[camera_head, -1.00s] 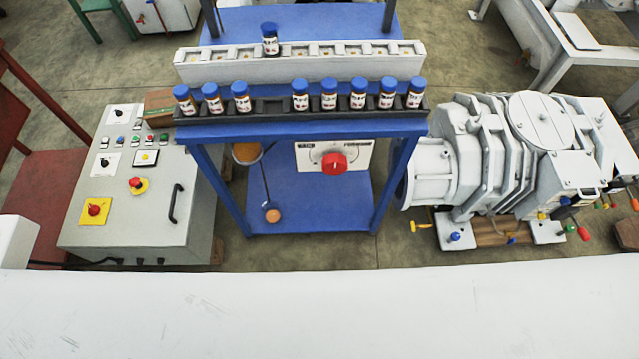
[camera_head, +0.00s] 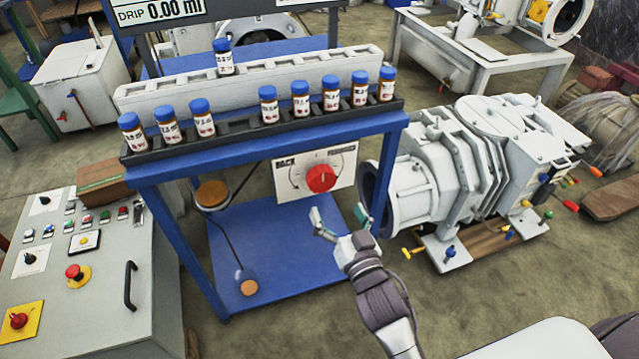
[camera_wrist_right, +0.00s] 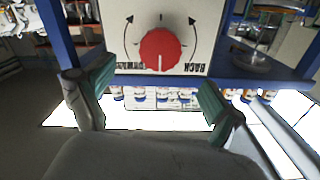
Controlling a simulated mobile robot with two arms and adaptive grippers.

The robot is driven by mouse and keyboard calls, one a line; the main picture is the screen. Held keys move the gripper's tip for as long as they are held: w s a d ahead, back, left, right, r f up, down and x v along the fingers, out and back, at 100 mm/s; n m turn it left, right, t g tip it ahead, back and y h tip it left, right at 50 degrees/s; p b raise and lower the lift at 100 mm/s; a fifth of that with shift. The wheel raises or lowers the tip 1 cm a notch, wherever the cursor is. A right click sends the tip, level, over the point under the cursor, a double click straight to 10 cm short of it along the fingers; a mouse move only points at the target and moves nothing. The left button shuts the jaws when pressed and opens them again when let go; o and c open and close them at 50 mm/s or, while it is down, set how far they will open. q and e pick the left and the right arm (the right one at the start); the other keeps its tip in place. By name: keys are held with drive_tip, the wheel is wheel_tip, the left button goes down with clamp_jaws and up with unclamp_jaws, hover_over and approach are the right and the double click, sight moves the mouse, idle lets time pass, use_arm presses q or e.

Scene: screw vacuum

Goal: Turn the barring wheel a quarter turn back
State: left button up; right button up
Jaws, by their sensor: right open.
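The barring wheel is a red knob (camera_head: 321,178) on a white plate (camera_head: 289,180) marked BACK and FORWARD with curved arrows, under the blue stand's bottle rack. In the right wrist view the knob (camera_wrist_right: 160,48) and its plate (camera_wrist_right: 118,62) appear upside down, with a pale mark at the knob's lower edge. My right gripper (camera_head: 340,222) is open and empty, below and in front of the knob, apart from it. In the right wrist view its two fingers (camera_wrist_right: 152,92) are spread wide, with the knob beyond and between them. My left gripper is not in view.
Several blue-capped bottles (camera_head: 300,98) stand in the black rack (camera_head: 236,131) above the knob. A grey control box (camera_head: 150,290) with buttons stands at left. A white pump (camera_head: 440,170) stands close at right. The blue base (camera_head: 285,245) below is mostly clear.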

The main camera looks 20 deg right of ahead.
sight(323, 184)
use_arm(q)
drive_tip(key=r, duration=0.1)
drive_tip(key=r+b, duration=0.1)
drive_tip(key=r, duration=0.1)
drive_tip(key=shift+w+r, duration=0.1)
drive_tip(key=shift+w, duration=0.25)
use_arm(e)
drive_tip(key=w, duration=1)
drive_tip(key=shift+a, duration=0.2)
drive_tip(key=c, duration=1.1)
drive_tip(key=shift+c, duration=0.2)
